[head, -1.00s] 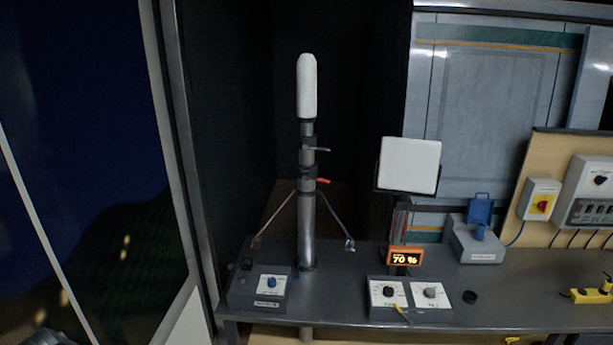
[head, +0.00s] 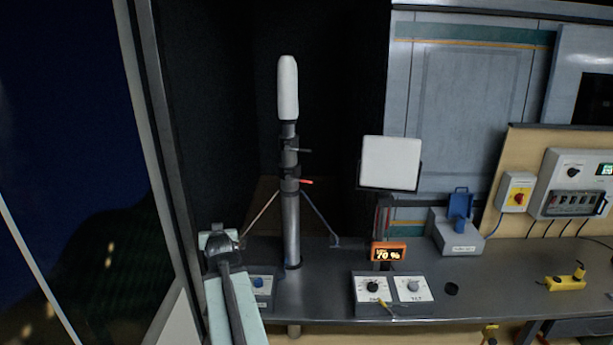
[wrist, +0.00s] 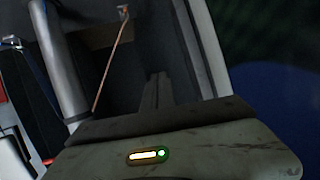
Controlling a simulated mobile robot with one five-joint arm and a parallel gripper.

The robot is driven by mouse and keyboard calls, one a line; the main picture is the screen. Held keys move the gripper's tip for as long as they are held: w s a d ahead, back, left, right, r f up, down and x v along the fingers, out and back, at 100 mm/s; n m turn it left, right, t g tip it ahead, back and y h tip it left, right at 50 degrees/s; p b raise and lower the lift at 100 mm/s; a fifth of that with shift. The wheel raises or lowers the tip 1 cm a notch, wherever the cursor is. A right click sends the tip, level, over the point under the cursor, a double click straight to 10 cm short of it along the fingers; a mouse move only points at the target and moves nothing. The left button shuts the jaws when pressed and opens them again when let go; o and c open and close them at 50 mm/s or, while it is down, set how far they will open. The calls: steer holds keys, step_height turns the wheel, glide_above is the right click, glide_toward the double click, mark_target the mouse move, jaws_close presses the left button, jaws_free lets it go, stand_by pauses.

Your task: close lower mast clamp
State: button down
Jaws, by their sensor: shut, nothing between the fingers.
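The grey mast (head: 291,225) stands upright on the dark bench, with a white cylindrical top. The lower mast clamp (head: 289,184) is a dark collar with a red lever sticking out to the right. The upper clamp (head: 289,158) above it has a dark lever, also pointing right. My arm rises at the lower left of the head view, left of the mast and well below the clamps. My gripper (wrist: 157,90) is shut and empty in the wrist view. A grey tube, probably the mast, shows left of it there; the clamp lever is not identifiable in that view.
Two braces (head: 317,214) slope from the mast to the bench. A control box with a blue knob (head: 258,282) sits beside my arm.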

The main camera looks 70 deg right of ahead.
steer(key=s+d+r+m+g+h, duration=0.1)
steer(key=s+d+r+h, duration=0.2)
steer(key=s, duration=0.5)
steer(key=s+d+r+m+g+h, duration=0.1)
steer(key=s+d+r+m+h, duration=0.1)
steer(key=s+d+r, duration=0.4)
steer(key=s+d+r+m+h+p, duration=0.1)
steer(key=s+d+r, duration=0.4)
steer(key=s, duration=0.7)
steer(key=d+m+h, duration=0.1)
steer(key=d+h, duration=0.1)
steer(key=shift+r+g+h, duration=0.15)
steer(key=shift+g+h, duration=0.15)
steer(key=shift+g, duration=0.1)
